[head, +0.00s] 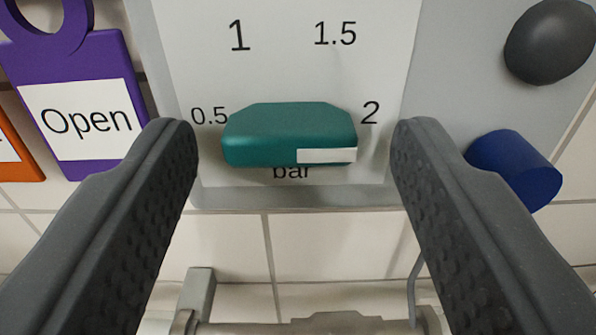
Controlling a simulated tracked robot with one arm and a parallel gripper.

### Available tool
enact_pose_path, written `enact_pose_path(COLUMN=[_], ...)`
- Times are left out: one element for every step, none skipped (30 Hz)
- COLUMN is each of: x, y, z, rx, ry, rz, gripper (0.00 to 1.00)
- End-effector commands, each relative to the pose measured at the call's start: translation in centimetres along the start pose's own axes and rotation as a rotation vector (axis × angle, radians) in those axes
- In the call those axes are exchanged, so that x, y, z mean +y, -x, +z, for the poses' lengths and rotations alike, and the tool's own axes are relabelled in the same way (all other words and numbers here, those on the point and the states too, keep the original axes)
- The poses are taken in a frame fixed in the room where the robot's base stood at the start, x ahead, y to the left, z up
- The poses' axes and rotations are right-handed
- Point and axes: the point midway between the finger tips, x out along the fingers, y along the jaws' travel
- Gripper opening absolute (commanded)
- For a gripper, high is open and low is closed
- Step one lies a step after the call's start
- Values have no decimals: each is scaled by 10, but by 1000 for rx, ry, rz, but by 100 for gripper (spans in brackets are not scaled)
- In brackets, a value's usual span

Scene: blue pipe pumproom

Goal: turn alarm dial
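The alarm dial (285,133) is a teal knob on a white scale plate (285,65) marked 0.5, 1, 1.5, 2 and "bar". Its long side lies level, and a white mark on it sits at the lower right, below the 2. My gripper (295,140) is open, with one dark finger on each side of the dial. Gaps show between the fingertips and the dial in the picture. Whether the fingertips reach the dial's depth is hard to tell.
A purple tag (80,105) reading "Open" hangs at the left, beside an orange tag (18,155). A dark round knob (550,40) and a blue cylindrical knob (515,168) stick out at the right. Grey pipework (330,322) runs below, before a tiled wall.

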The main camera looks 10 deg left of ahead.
Motion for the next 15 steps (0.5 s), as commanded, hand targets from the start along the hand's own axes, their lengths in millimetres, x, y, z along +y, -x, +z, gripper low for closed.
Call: enact_pose_path(x=[0, 0, 0, 0, -1, -1, -1, -1, -1, 0, 0, 0, 0, 0, -1], y=[0, 0, 1, 1, 2, 4, 6, 8, 11, 14, 16, 20, 23, 27, 32], z=[0, 0, 0, 0, 0, 0, 0, 0, 0, 0, 0, 1, 2, 2, 2], rx=[0, 0, 0, 1, 1, 2, 3, 4, 5, 4, 4, 3, 3, 2, 3], ry=[0, 0, 0, 0, 0, 1, 1, 1, 1, 0, -1, -1, -1, -1, -2], rz=[0, 0, 0, 0, -1, -1, -2, -2, -1, 0, 1, 1, 0, -2, -3], gripper=[55, 55, 55, 55, 55, 55, 55, 55, 55, 55, 55, 55, 55, 55, 55])
